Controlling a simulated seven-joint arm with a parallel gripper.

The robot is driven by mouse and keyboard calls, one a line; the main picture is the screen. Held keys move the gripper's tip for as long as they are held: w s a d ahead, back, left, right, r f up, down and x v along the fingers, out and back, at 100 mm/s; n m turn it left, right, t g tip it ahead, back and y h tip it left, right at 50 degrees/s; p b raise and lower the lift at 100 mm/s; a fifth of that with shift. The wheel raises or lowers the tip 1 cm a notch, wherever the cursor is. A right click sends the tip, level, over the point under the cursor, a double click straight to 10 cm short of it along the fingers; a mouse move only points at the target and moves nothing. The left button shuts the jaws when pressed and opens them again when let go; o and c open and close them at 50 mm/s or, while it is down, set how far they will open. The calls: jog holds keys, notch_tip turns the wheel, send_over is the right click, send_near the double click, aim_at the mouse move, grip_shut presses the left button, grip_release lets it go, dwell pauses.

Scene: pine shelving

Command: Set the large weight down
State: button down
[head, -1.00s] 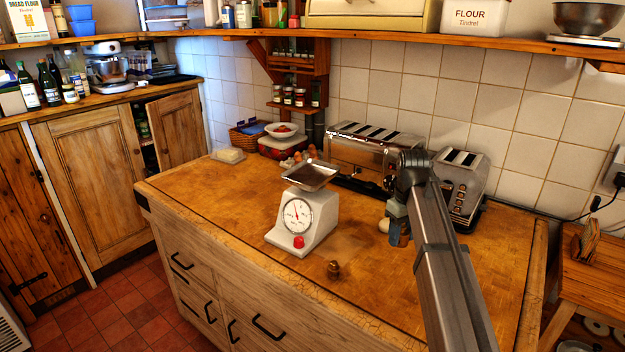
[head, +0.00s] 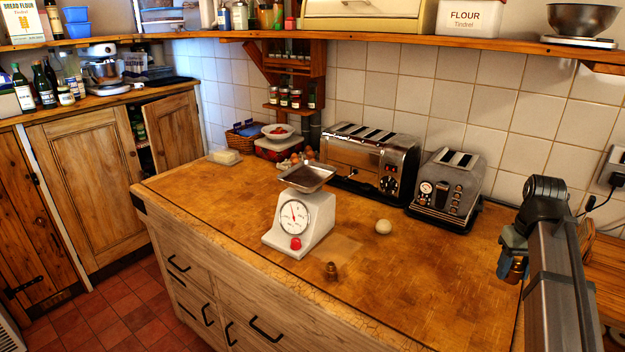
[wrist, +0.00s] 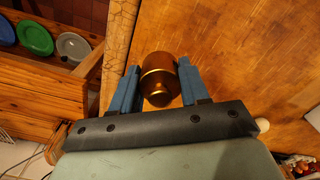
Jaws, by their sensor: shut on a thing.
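The large weight (wrist: 158,82), a brass-coloured cylinder with a narrower neck, is between the blue fingers of my gripper (wrist: 158,70) in the wrist view. The fingers are shut on its sides. In the head view the weight (head: 514,269) shows below my gripper (head: 512,252) at the counter's right end. I cannot tell its height above the wood. A smaller brass weight (head: 331,271) stands on the wooden counter (head: 430,270), in front of the white kitchen scale (head: 300,222).
A pale round object (head: 383,226) lies on the counter. Two toasters, one wide (head: 366,160) and one narrower (head: 449,188), stand along the tiled wall. The counter's right front area is clear. Coloured plates (wrist: 35,38) sit on a lower shelf beyond the counter edge.

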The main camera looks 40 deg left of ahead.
jog(key=shift+d+r, duration=0.1)
jog(key=shift+d, duration=0.9)
jog(key=a, duration=0.1)
jog(key=a+r, duration=0.1)
jog(key=w+a+r, duration=0.1)
jog(key=shift+a, duration=0.4)
jog(key=w+a+r+n, duration=0.1)
jog(key=a+r+n, duration=0.1)
jog(key=a, duration=0.8)
jog(key=a+r+n, duration=0.2)
jog(key=a, duration=0.9)
jog(key=n, duration=1)
send_near(308, 178)
jog(key=shift+f, duration=3.15)
jog(key=shift+f, duration=0.15)
